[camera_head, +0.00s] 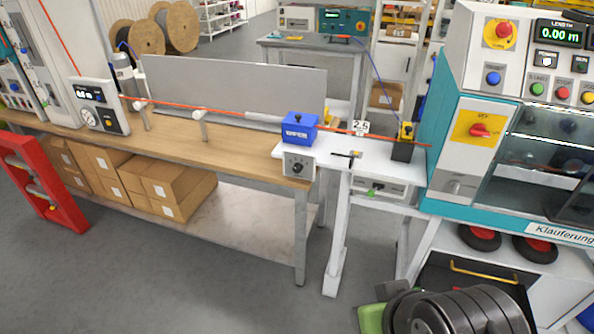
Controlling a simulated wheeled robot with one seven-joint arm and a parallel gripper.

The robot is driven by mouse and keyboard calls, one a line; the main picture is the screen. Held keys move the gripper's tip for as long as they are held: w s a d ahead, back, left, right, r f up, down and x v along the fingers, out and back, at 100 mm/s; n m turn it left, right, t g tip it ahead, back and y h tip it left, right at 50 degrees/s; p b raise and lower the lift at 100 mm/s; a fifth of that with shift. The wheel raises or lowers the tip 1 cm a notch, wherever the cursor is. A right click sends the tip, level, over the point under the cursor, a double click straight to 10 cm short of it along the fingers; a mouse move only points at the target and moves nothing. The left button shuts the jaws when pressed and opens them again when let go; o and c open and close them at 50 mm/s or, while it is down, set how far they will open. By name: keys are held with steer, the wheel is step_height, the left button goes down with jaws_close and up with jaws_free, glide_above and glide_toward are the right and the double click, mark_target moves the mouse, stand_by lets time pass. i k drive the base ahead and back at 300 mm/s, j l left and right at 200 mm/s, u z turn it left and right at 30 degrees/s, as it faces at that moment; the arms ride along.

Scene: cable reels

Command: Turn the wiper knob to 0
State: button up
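The blue wiper block (299,127) sits on the right end of the wooden bench, with an orange cable running through it. Below it, on the bench's front edge, is a small grey box with a dark round knob (297,169), which looks like the wiper knob. Its marks and pointer are too small to read, so I cannot tell its setting. Nothing touches the knob. My gripper cannot be made out; dark rounded parts that look like my arm fill the bottom right of the view.
A white side table (375,160) joins the bench on the right, beside a teal and white machine (470,150). Cardboard boxes (165,185) lie on the bench's lower shelf. A red frame (42,185) stands at the left. The floor in front of the knob is clear.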

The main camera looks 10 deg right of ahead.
mark_target(298, 167)
steer(key=i+j+u, duration=1.05)
steer(key=i+u, duration=0.15)
